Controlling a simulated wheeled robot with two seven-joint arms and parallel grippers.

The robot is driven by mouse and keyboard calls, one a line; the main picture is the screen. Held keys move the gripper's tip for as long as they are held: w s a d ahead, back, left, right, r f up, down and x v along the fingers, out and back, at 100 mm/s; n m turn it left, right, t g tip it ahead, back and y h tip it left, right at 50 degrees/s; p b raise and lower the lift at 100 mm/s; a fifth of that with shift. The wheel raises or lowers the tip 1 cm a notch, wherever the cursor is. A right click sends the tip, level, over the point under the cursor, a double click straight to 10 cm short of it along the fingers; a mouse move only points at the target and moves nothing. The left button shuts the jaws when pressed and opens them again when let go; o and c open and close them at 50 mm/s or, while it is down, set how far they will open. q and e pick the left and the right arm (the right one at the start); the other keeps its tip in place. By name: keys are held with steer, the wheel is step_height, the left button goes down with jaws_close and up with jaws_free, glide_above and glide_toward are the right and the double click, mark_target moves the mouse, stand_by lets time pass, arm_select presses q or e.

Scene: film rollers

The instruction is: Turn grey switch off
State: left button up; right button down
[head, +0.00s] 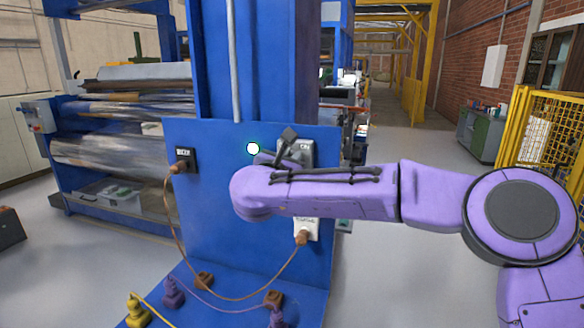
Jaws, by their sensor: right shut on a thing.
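The grey switch (308,150) is mounted on the upper right of the blue upright panel, and the word ON shows near its top. My right arm comes in from the right, and its forearm hides the lower part of the switch. My right gripper (287,148) is at the switch, shut on a part of it. The dark fingers and wrist partly cover the handle, so its exact position is hard to tell. My left gripper is not in view.
The blue panel (225,215) also carries a black socket (185,159) and a white socket (306,229), joined by a brown cable. A white dot (252,148) shows left of the switch. Film rollers (115,150) stand at left.

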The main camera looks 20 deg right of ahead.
steer(key=shift+w+a+f+n, duration=0.15)
steer(key=shift+a+n, duration=0.1)
steer(key=shift+n, duration=1.65)
steer(key=shift+w+a+f+n, duration=0.1)
steer(key=shift+w+a+n, duration=0.15)
steer(key=shift+n, duration=1.65)
steer(key=shift+w+a+f+n, duration=0.1)
steer(key=shift+a+n, duration=0.15)
steer(key=shift+n, duration=1.65)
steer(key=c, duration=1)
jaws_free()
steer(key=shift+c, duration=0.2)
